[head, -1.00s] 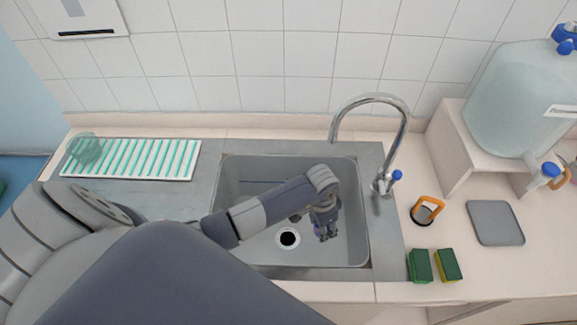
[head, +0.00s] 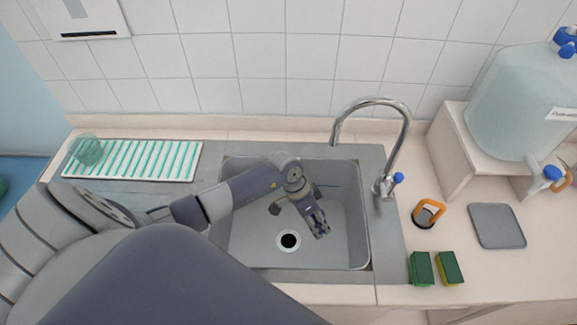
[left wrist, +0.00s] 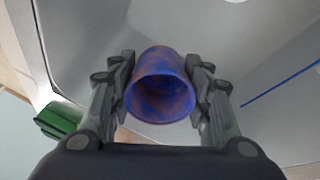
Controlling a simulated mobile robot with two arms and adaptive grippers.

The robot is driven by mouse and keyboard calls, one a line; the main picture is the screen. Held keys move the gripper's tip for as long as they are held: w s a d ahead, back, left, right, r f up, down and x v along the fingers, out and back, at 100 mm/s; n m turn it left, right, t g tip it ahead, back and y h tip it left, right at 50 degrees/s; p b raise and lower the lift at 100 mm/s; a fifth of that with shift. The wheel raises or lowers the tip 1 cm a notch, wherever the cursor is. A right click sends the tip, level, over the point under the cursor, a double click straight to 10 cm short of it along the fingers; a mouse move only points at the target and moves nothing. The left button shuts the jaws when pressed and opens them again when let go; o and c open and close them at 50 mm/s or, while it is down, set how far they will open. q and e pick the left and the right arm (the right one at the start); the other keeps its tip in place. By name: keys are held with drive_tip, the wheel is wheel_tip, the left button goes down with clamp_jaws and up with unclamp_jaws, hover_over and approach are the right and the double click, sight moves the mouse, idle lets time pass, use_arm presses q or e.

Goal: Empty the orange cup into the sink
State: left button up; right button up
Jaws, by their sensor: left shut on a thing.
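My left gripper (head: 316,222) reaches over the sink (head: 340,250), with its fingers pointing down and to the right. In the left wrist view the gripper (left wrist: 161,88) is shut on a cup (left wrist: 160,62), one finger on each side. The cup looks mottled blue-purple with reddish-orange patches, and its mouth faces the camera. I cannot make out liquid in it. In the head view I cannot clearly tell the cup from the fingers. The drain (head: 288,240) lies below and left of the fingers. My right gripper is not in view.
The faucet (head: 398,150) stands at the sink's back right. A water tank (head: 520,100) stands behind. A rack (head: 150,160) with a clear glass (head: 88,149) is at left.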

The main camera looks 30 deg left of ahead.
use_arm(q)
drive_tip(key=shift+a+h+b, duration=0.5)
drive_tip(key=shift+a+h, duration=0.1)
drive_tip(key=a+r+h+b, duration=0.1)
drive_tip(key=h+b, duration=0.1)
drive_tip(key=b, duration=0.2)
drive_tip(key=h+b, duration=0.2)
drive_tip(key=b, duration=0.3)
drive_tip(key=a+r+h+b, duration=0.1)
drive_tip(key=h+b, duration=0.2)
drive_tip(key=b, duration=0.2)
drive_tip(key=shift+a+r+n, duration=0.3)
drive_tip(key=shift+a+r, duration=0.05)
drive_tip(key=shift+r+h, duration=0.1)
drive_tip(key=shift+h, duration=0.2)
drive_tip(key=shift+a+r+h, duration=0.1)
drive_tip(key=shift+r+h, duration=0.1)
drive_tip(key=shift+h, duration=0.5)
drive_tip(key=shift+a+r+h, duration=0.1)
drive_tip(key=shift+a+h, duration=0.1)
drive_tip(key=shift+h, duration=0.2)
